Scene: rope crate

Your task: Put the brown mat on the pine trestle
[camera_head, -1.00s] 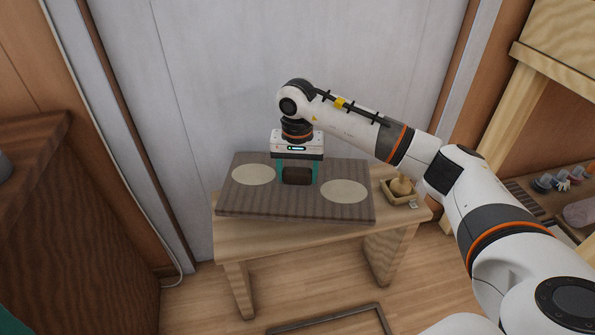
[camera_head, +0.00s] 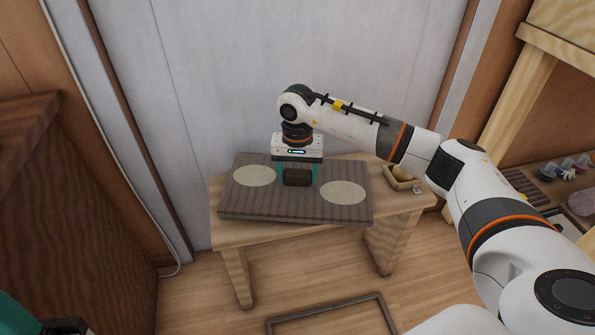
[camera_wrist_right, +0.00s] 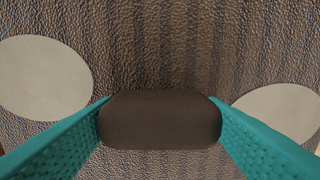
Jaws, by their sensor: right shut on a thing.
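The brown mat (camera_head: 295,207) is a flat ribbed grey-brown slab with two pale ovals and a dark brown block (camera_head: 297,177) standing up between them. My right gripper (camera_head: 297,173) points down and is shut on that block; the right wrist view shows the block (camera_wrist_right: 160,120) between its teal fingers. Teal and dark parts at the bottom left corner look like my left gripper (camera_head: 45,322), mostly cut off.
A small wooden tray (camera_head: 403,180) sits on the trestle's right end, beside the mat and partly behind my arm. A dark frame (camera_head: 325,311) lies on the floor in front. A brown cabinet (camera_head: 80,200) stands at left, a pale wall (camera_head: 270,60) behind, shelves at right.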

